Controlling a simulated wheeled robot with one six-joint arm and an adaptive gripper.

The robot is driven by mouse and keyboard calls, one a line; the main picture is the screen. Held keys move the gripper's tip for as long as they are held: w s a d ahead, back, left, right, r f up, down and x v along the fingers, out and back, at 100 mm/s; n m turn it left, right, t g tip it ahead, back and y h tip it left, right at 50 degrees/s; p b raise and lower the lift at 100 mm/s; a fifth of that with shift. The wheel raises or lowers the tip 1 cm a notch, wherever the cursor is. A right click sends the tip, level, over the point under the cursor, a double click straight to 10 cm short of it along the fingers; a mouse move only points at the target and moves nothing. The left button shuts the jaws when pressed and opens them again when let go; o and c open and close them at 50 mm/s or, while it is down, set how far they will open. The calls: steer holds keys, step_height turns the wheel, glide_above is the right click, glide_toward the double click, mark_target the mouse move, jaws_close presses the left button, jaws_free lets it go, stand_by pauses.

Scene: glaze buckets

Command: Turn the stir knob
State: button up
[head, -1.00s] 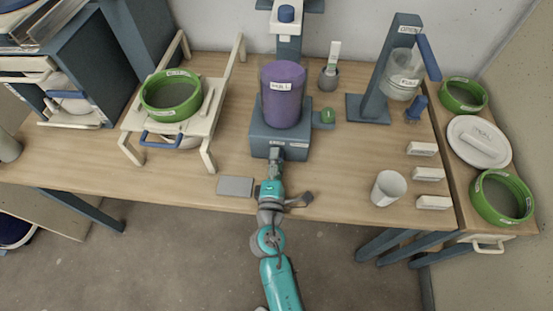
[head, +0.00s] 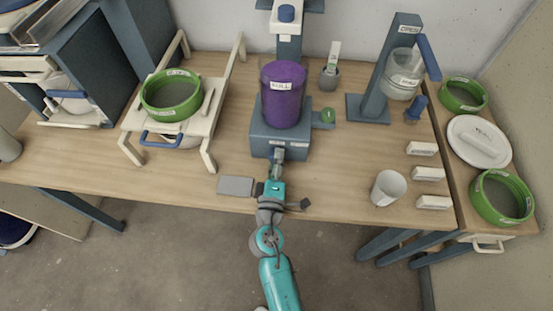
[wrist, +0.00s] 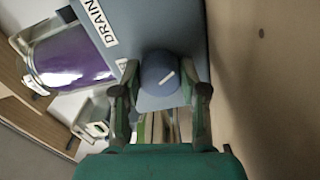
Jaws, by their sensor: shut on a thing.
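The stir knob (wrist: 160,74) is round and blue with a white pointer line, on the front of a blue-grey base box (wrist: 194,32) in the wrist view. My gripper (wrist: 161,100) has one finger on each side of the knob and is shut on it. In the head view my gripper (head: 277,160) is at the front of the base box (head: 262,138) and hides the knob. A clear vessel of purple liquid (head: 284,105), labelled FULL, stands on the box. A DRAIN label (wrist: 97,21) is beside the knob.
A green knob (head: 327,116) sits right of the box. A grey plate (head: 235,186) lies left of my wrist. A white cup (head: 388,188) and several white labelled blocks stand right. A wooden rack (head: 206,120) with a green sieve (head: 171,95) stands left.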

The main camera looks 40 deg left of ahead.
steer(key=shift+f, duration=0.1)
steer(key=o, duration=1.1)
steer(key=shift+o, duration=0.2)
steer(key=shift+v, duration=3.75)
